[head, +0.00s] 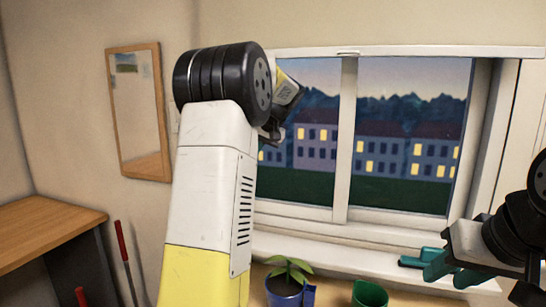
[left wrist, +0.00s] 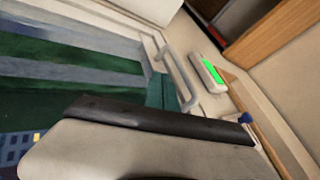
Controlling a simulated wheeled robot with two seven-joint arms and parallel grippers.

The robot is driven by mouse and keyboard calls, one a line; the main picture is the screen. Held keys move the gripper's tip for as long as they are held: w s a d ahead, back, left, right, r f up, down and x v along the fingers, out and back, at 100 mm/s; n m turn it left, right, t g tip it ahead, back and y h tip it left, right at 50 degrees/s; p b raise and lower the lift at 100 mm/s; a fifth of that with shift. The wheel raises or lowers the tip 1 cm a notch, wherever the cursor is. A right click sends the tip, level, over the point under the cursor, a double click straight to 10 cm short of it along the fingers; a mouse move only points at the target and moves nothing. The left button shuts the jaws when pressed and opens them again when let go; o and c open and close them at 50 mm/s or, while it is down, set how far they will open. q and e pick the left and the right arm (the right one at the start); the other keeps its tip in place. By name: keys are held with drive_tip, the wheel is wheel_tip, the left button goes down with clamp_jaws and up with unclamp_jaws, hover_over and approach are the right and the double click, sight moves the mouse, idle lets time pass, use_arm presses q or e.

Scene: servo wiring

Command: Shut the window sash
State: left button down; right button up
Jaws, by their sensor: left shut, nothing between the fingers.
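The window (head: 348,140) fills the back wall in the head view, with a white vertical bar between two panes. Buildings with lit windows show through the glass. My left arm covers the window's left edge, so I cannot tell which pane is the moving sash or how far it stands open. My left gripper (head: 274,130) is shut and mostly hidden behind my wrist, in front of the left pane. The left wrist view shows a pale bar handle (left wrist: 181,76) beside the glass. My right gripper (head: 428,265), with teal fingers, is at the sill, lower right; its opening is unclear.
A blue pot with a plant (head: 286,285) and a green pot (head: 369,295) stand below the sill. A white device with a green strip (left wrist: 209,73) is beside the handle.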

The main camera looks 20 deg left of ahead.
use_arm(q)
drive_tip(key=v, duration=0.9)
drive_tip(key=s+d+f+m+t+h, duration=0.1)
drive_tip(key=s+d+f+h, duration=0.2)
drive_tip(key=s, duration=0.7)
drive_tip(key=s+d+f+m+t+h, duration=0.1)
drive_tip(key=s+d+f+h, duration=0.2)
drive_tip(key=s+d+f, duration=0.3)
drive_tip(key=s+d+f+m+h, duration=0.2)
drive_tip(key=s+d+f, duration=0.3)
drive_tip(key=s, duration=0.9)
drive_tip(key=shift+s+f+t+h, duration=0.2)
drive_tip(key=shift+f+t+h, duration=0.2)
drive_tip(key=shift+f, duration=0.05)
